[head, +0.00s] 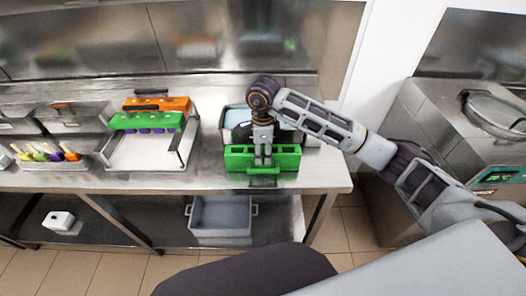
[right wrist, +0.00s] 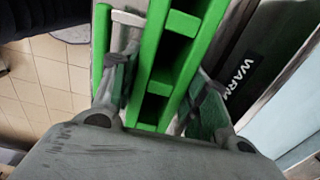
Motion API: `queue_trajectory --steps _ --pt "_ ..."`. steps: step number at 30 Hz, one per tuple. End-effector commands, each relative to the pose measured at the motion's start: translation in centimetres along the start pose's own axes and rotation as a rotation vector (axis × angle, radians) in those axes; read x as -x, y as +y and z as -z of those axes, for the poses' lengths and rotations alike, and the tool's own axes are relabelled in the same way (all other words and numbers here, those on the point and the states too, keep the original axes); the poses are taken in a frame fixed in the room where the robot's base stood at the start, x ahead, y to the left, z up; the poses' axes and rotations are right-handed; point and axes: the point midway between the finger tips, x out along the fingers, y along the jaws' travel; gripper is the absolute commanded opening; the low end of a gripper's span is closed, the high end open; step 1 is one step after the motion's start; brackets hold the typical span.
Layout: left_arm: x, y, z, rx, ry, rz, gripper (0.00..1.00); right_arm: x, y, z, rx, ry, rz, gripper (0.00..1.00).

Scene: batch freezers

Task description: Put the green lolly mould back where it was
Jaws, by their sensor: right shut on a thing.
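A green lolly mould (head: 237,161) with open slots is at the front edge of the steel counter, just in front of a tub of pale blue liquid. My right gripper (head: 263,158) reaches down over its middle and is shut on it. In the right wrist view the mould (right wrist: 160,75) runs between the two fingers (right wrist: 160,95). Whether its underside touches the counter cannot be told. A second green mould (head: 147,121) sits in a white tray at the left, in front of an orange mould (head: 157,104). My left gripper is not in view.
The white tray (head: 140,157) has raised handles. The tub (head: 240,115) stands close behind the held mould; a WARM label (right wrist: 238,75) shows beside it. Coloured lollies (head: 45,153) lie far left. A grey bin (head: 222,215) sits on the lower shelf. Counter between tray and tub is bare.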

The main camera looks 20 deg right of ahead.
Motion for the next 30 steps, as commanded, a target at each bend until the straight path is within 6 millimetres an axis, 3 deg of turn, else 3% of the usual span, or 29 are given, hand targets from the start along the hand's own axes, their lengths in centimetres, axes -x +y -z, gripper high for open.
queue_trajectory --steps 8,9,13,30 --pt "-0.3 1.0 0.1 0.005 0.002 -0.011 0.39 -0.3 0.0 0.0 0.0 -0.001 0.001 0.13" --pt "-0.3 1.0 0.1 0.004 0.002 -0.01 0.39 -0.2 0.0 0.0 0.0 0.0 0.0 0.49" --pt "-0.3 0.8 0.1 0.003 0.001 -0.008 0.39 -0.2 0.0 0.0 0.0 0.0 0.0 0.66" --pt "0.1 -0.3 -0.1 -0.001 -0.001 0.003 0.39 0.2 0.0 0.0 0.0 0.0 0.0 0.66"
